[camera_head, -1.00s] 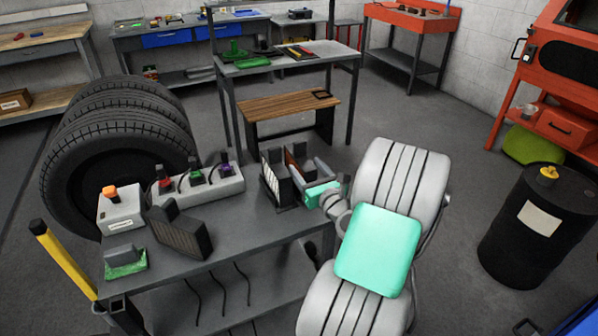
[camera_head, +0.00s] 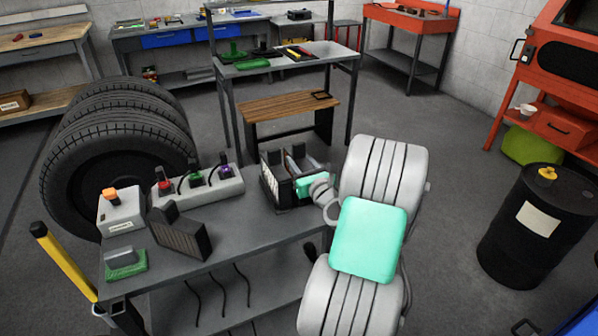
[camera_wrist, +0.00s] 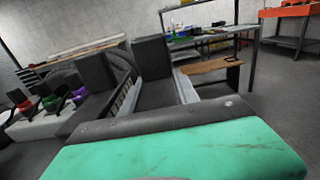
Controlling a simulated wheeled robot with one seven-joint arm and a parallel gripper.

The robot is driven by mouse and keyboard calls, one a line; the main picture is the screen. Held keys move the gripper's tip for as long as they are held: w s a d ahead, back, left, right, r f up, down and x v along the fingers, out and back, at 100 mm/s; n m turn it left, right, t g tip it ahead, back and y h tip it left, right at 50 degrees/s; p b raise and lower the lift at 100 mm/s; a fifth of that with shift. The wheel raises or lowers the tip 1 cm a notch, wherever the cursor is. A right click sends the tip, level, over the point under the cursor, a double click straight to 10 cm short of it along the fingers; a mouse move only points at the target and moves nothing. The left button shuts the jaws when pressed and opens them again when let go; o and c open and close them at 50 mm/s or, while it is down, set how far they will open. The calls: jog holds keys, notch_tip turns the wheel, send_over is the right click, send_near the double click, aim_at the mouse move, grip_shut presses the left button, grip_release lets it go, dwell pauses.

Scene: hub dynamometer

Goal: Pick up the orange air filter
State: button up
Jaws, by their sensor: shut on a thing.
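My gripper (camera_head: 291,158) reaches from the right into the filter stand at the table's right end. In the wrist view its two grey fingers (camera_wrist: 157,90) are closed on either side of a dark upright block (camera_wrist: 152,58), which looks like the frame of an air filter. No orange face shows on it now, so its colour cannot be confirmed. The block appears upright and still in or just at the stand; its lower part is hidden. A pale pleated filter (camera_head: 269,186) in a dark frame stands just left of the gripper.
The grey table (camera_head: 240,226) also carries a dark angled panel (camera_head: 181,235), a box with an orange button (camera_head: 120,209), a strip with coloured connectors (camera_head: 197,188) and a green-based block (camera_head: 125,262). A black drum (camera_head: 535,250) stands at the right.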

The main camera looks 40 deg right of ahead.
grip_shut()
jog(key=shift+r, duration=0.15)
